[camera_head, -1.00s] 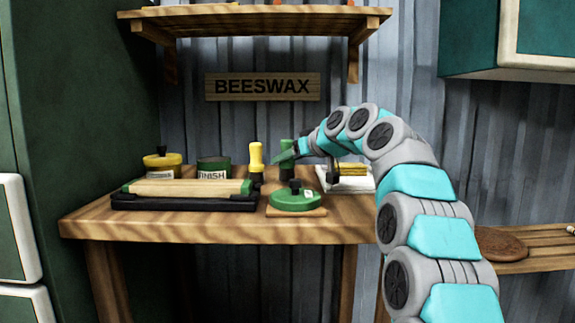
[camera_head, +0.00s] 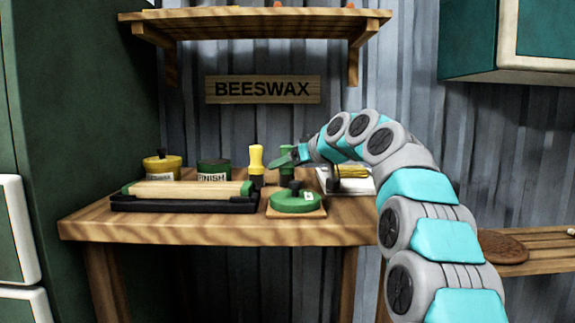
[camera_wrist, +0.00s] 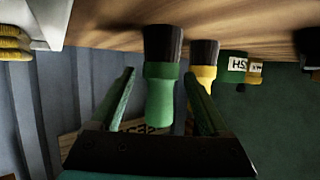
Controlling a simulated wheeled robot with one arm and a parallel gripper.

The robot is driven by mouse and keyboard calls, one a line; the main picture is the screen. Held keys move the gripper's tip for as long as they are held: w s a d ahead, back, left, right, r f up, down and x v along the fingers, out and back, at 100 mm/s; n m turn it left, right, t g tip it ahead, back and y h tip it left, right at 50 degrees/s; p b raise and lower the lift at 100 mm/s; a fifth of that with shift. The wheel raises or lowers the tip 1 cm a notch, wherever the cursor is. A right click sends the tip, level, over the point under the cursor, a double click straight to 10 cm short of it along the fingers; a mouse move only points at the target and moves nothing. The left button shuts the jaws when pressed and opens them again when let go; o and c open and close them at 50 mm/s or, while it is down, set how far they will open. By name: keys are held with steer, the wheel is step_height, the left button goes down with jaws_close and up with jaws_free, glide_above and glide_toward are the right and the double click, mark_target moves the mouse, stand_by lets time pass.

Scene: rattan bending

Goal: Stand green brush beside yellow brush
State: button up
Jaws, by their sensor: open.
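The green brush (camera_head: 286,150) stands upright on the workbench, dark bristles down, just right of the yellow brush (camera_head: 256,158). In the wrist view, which is upside down, the green brush (camera_wrist: 160,97) sits between the two fingers of my gripper (camera_wrist: 160,73), with visible gaps on both sides. Its bristle end meets the table top. The yellow brush (camera_wrist: 203,70) stands close beside it, bristles down, partly behind a finger. My gripper (camera_head: 284,160) is open around the green brush; its fingers partly hide the brush in the head view.
A green round tin (camera_head: 296,200) lies in front of the brushes. A black tray with a pale wooden bar (camera_head: 190,188) is at the left. A yellow pot (camera_head: 162,167) and FINISH can (camera_head: 214,170) stand behind. A white tray (camera_head: 360,186) is right, partly behind my arm.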

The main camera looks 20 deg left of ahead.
steer(key=shift+r+p, duration=0.25)
steer(key=shift+p, duration=0.05)
steer(key=shift+s+d+r, duration=0.1)
steer(key=shift+s+d, duration=0.3)
steer(key=shift+d, duration=0.1)
steer(key=b+v, duration=0.1)
steer(key=v, duration=0.9)
steer(key=shift+s+d+r, duration=0.2)
steer(key=shift+d, duration=0.05)
steer(key=shift+a, duration=0.15)
